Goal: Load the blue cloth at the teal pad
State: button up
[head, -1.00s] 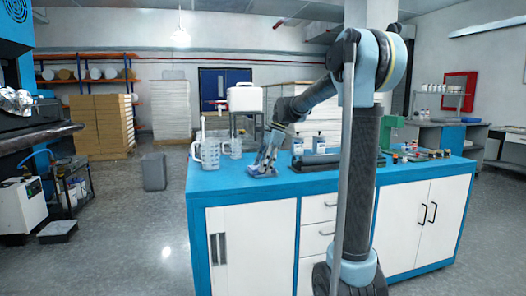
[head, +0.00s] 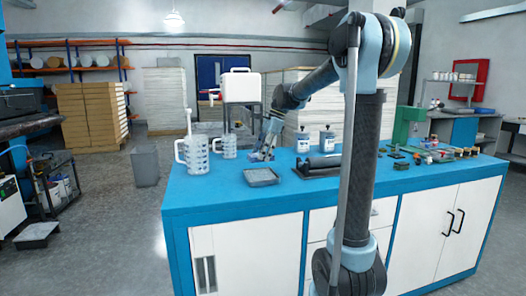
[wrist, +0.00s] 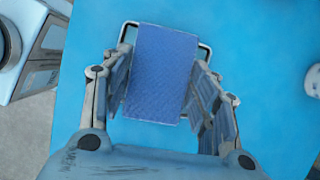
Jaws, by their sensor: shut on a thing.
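The blue cloth (wrist: 160,72) is a flat rectangle between the two fingers of my gripper (wrist: 162,90) in the wrist view. My gripper is shut on it, with one finger at each side edge. Below the cloth, a dark-rimmed rounded rectangle (wrist: 205,54) lies on the blue worktop; the cloth hides most of it. In the head view, my gripper (head: 263,154) points down over the table, just behind a shallow grey tray (head: 262,176). I cannot pick out a teal pad with certainty in either view.
On the blue-topped table (head: 230,198), a clear jug (head: 195,155) and a smaller one (head: 229,147) stand left of my gripper. Two bottles (head: 303,141) (head: 327,140) and a dark roller (head: 322,162) are to the right. A green press (head: 407,126) stands farther right. The front left is bare.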

aim_at(259, 175)
jog(key=shift+w, duration=0.4)
jog(key=shift+f, duration=3)
jog(key=shift+f, duration=0.5)
jog(key=shift+r, duration=0.15)
jog(key=shift+r, duration=3.4)
